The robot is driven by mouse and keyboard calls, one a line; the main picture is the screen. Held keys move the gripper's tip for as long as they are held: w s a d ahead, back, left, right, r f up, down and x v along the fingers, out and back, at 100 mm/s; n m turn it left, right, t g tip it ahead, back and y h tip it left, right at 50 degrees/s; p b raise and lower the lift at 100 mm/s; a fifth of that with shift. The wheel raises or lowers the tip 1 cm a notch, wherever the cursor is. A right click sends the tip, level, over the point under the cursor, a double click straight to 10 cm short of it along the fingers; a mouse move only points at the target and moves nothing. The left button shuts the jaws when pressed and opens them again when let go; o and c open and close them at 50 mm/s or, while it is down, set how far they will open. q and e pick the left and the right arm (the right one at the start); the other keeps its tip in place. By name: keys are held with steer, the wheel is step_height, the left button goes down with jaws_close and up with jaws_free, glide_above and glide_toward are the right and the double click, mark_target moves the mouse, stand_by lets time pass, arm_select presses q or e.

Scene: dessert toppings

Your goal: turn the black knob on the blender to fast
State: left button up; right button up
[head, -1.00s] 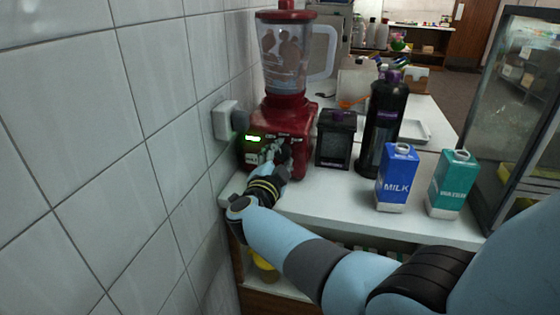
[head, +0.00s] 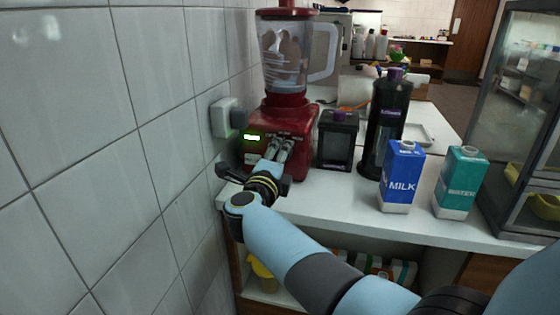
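The red blender (head: 305,122) stands against the tiled wall, with a clear jug (head: 288,60) on its base. A small green display (head: 252,137) glows on its front panel. My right gripper (head: 280,145) reaches in from the lower right, its fingers at the panel, pointing up and away. The two fingers look close together. The black knob is hidden behind them, so I cannot tell whether they touch or grip it. My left gripper is not in view.
A dark container (head: 337,140) and a tall black bottle (head: 386,125) stand right of the blender. A blue milk carton (head: 402,178) and a teal carton (head: 460,182) are near the counter's front edge. A wall socket (head: 222,118) is at the left.

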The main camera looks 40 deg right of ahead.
steer(key=shift+f+m, duration=0.1)
steer(key=shift+m, duration=0.4)
steer(key=o, duration=1.2)
